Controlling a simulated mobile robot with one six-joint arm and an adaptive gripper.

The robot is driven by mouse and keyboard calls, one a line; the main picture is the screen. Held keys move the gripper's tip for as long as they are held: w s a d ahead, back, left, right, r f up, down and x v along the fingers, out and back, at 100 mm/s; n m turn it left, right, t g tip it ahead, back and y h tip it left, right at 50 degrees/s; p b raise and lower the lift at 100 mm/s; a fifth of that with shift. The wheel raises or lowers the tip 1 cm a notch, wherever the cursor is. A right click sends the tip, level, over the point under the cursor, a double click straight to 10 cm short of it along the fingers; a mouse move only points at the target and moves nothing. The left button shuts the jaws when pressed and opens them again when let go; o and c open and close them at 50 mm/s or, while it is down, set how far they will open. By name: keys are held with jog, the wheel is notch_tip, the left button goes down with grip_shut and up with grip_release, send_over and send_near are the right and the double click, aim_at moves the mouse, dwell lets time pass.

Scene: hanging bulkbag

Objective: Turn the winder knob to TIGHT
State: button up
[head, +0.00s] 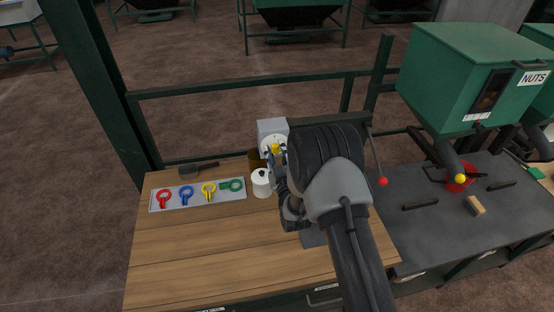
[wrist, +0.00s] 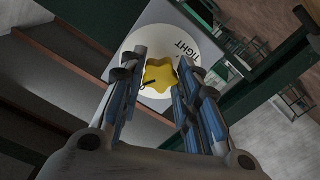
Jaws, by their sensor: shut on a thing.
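The winder knob is yellow and lobed (wrist: 160,75), on a white round dial (wrist: 176,38) of a grey box. It also shows small in the head view (head: 276,148), on the dial's face. The word TIGHT is printed on the dial, to the right of the knob in the wrist view. A dark pointer mark shows at the knob's lower left edge there. My gripper (wrist: 160,84) is shut on the knob, one finger on each side. My arm covers part of the winder in the head view.
A tray (head: 197,208) with red, blue, yellow and green ring-shaped tools lies on the wooden bench (head: 165,260). A white canister (head: 261,184) stands beside the winder. A lever with a red ball (head: 383,181) and a green NUTS hopper (head: 450,75) are to the right.

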jog(key=m+b, duration=0.4)
jog(key=shift+f+m+b, duration=0.15)
jog(key=shift+m+b, duration=0.15)
jog(key=shift+b, duration=0.1)
jog(key=m+b, duration=0.4)
jog(key=b, duration=0.1)
jog(key=shift+m, duration=0.3)
jog(key=m+b, duration=0.4)
jog(key=b, duration=0.1)
jog(key=shift+m, duration=0.3)
jog(key=m+b, duration=0.3)
jog(key=m, duration=0.1)
jog(key=shift+m, duration=0.3)
jog(key=m, duration=0.4)
jog(key=shift+r+b, duration=0.2)
jog(key=shift+b, duration=0.15)
jog(key=m, duration=0.9)
jog(key=shift+m, duration=2.5)
